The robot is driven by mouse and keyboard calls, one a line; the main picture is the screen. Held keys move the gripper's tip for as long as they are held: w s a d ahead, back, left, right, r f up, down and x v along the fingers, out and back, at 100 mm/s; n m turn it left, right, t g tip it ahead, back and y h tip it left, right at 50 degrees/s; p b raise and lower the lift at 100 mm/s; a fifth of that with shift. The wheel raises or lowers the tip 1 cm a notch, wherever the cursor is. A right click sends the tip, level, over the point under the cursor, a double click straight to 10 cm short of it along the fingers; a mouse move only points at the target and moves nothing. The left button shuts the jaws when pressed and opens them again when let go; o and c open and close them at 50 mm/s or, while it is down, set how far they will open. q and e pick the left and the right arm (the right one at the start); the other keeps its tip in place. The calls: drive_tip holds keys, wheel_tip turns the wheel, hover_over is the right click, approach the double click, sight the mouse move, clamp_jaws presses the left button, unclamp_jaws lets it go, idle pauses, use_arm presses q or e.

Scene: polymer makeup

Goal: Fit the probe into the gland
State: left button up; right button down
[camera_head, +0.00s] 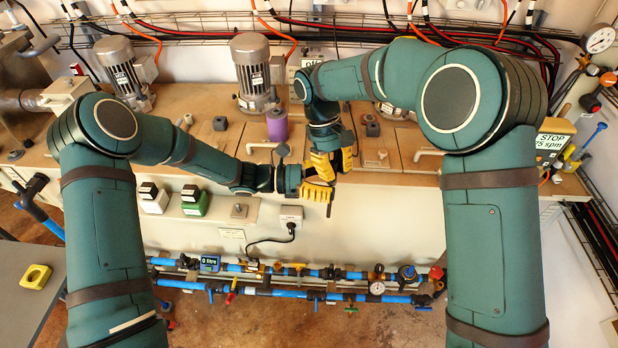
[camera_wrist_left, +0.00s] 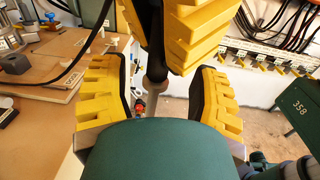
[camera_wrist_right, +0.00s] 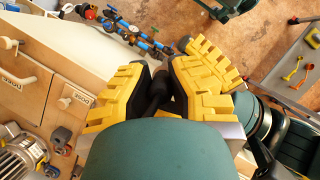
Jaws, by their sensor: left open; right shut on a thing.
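My right gripper (camera_head: 338,160) is shut on the probe, a dark rod with a pale metal section. The probe (camera_wrist_left: 156,85) shows between the fingers of my left gripper (camera_wrist_left: 157,100) in the left wrist view. My left gripper (camera_head: 312,190) is open, its yellow fingers either side of the rod with gaps. In the right wrist view the dark part of the probe (camera_wrist_right: 157,92) is pinched between my right gripper's fingers (camera_wrist_right: 160,85). Both grippers are close together in front of the bench edge. I cannot tell which fitting is the gland; small dark blocks (camera_head: 220,123) (camera_head: 372,126) stand on the bench.
The bench top (camera_head: 225,145) carries motors (camera_head: 255,72), a purple cylinder (camera_head: 277,124) and handles. Blue pipework (camera_head: 330,272) with valves runs below its front. A side table at left holds a yellow holed block (camera_head: 35,277).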

use_arm(q)
drive_tip(key=shift+d, duration=0.8)
drive_tip(key=shift+o, duration=0.3)
clamp_jaws()
use_arm(e)
drive_tip(key=c, duration=1)
unclamp_jaws()
